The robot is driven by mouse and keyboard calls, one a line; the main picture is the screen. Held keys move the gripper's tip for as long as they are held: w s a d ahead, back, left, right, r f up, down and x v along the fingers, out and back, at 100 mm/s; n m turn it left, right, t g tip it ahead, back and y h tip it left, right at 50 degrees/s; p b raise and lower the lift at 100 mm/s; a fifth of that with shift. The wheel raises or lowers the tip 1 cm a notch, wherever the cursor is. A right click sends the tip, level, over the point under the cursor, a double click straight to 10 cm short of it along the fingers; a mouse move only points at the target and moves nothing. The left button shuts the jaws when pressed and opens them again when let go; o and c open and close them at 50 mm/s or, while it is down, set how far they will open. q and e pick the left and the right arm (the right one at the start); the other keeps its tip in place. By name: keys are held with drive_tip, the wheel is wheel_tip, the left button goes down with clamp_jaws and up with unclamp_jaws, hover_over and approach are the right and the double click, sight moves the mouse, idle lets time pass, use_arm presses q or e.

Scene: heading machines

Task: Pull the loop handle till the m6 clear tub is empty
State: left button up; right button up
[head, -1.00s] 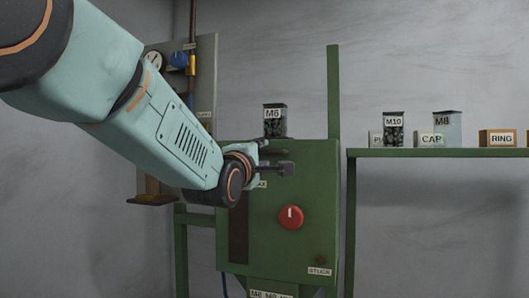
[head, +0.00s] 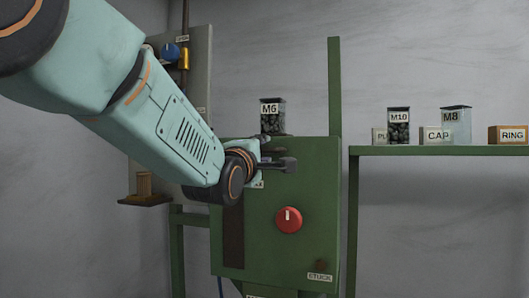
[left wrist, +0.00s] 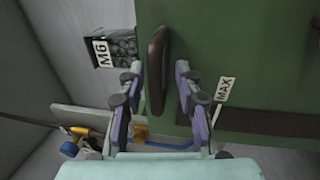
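The clear tub labelled M6 (head: 272,122) stands on top of the green machine (head: 312,190) and holds dark pieces. It also shows at the upper left of the left wrist view (left wrist: 116,46). The dark brown handle (left wrist: 156,65) stands out from the green face in the left wrist view; whether it is a closed loop does not show. My left gripper (left wrist: 158,88) is open, its fingers on either side of the handle, with gaps visible. In the head view my left gripper (head: 280,163) is at the machine's upper front. My right gripper is not in view.
A MAX label (left wrist: 226,90) sits beside a dark slot (head: 233,238). A red knob (head: 289,220) is on the machine's front, above a STUCK label (head: 320,277). A green shelf (head: 440,151) at right carries the M10 tub (head: 398,130), M8 tub (head: 456,130) and labelled boxes.

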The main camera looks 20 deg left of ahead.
use_arm(q)
drive_tip(key=shift+s+d+r, duration=0.1)
drive_tip(key=shift+s+r, duration=0.25)
drive_tip(key=shift+s, duration=0.4)
drive_tip(key=shift+c, duration=1.2)
drive_tip(key=shift+s, duration=0.1)
drive_tip(key=shift+c, duration=0.8)
drive_tip(key=shift+w+a+f, duration=0.2)
drive_tip(key=shift+w, duration=0.35)
clamp_jaws()
drive_tip(key=shift+s, duration=0.1)
